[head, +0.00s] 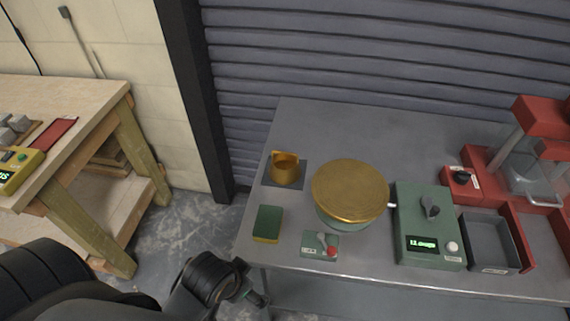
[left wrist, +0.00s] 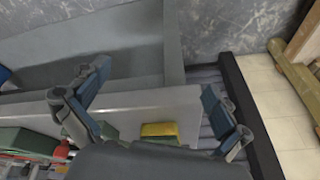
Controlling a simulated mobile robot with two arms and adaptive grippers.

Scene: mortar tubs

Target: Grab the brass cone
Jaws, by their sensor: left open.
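The brass cone (head: 285,170) stands on a small dark square mat (head: 270,180) near the left edge of the grey table in the head view. It looks like a short, open brass cup with a raised flat piece at its back. My left gripper (head: 252,282) is at the table's front left corner, well short of the cone, with the sponge's spot between them. In the left wrist view my left gripper (left wrist: 155,90) has its fingers wide apart with nothing between them. I cannot make out the cone in that view. My right gripper is not in view.
A green and yellow sponge (head: 268,223) lies in front of the cone; it also shows in the left wrist view (left wrist: 159,130). A round brass-topped table (head: 350,190) stands right of the cone. A switch box (head: 320,245), green controller (head: 428,225) and grey tray (head: 488,242) are farther right.

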